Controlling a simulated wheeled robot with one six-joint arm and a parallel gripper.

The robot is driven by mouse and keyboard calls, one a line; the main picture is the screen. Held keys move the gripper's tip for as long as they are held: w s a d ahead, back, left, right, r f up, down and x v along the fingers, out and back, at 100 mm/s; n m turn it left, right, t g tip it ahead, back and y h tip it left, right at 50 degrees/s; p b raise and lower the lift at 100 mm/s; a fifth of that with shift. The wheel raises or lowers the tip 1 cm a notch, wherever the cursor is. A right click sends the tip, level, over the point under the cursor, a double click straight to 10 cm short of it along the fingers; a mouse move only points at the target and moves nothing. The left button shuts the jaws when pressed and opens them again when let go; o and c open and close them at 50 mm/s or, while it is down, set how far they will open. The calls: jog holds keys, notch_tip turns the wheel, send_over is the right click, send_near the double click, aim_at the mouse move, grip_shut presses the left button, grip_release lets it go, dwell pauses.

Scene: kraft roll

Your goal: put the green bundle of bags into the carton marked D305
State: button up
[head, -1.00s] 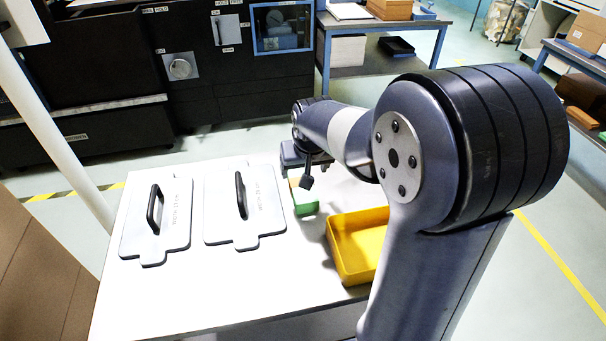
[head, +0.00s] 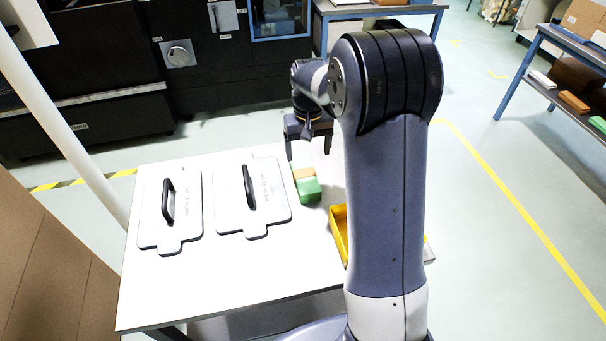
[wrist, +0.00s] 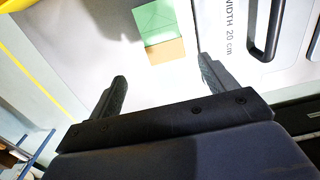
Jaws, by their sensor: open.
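The green bundle of bags (head: 308,189) lies on the white table, with a tan band or part (head: 303,173) at its far end. In the wrist view the green bundle (wrist: 156,22) and its tan part (wrist: 166,51) lie ahead of the fingers, roughly between their lines. My gripper (head: 308,150) is above the table's far edge, beyond the bundle and apart from it. In the wrist view my gripper (wrist: 162,72) is open, with nothing between its two fingers. I cannot make out a carton marked D305.
Two grey plates with black handles (head: 170,205) (head: 252,195) lie left of the bundle. A yellow tray (head: 338,232) sits at the right, partly hidden by my arm. A pale post (head: 75,150) stands left of the table (head: 215,285). A shelf with boxes (head: 560,85) stands far right.

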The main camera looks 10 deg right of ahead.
send_over(305, 173)
jog(key=f, duration=0.4)
jog(key=shift+s+d, duration=0.25)
jog(key=shift+d, duration=0.05)
jog(key=f, duration=0.5)
jog(key=shift+w+a+f+p, duration=0.1)
jog(key=shift+w+a+p, duration=0.2)
jog(key=shift+a, duration=0.05)
jog(key=c, duration=1.2)
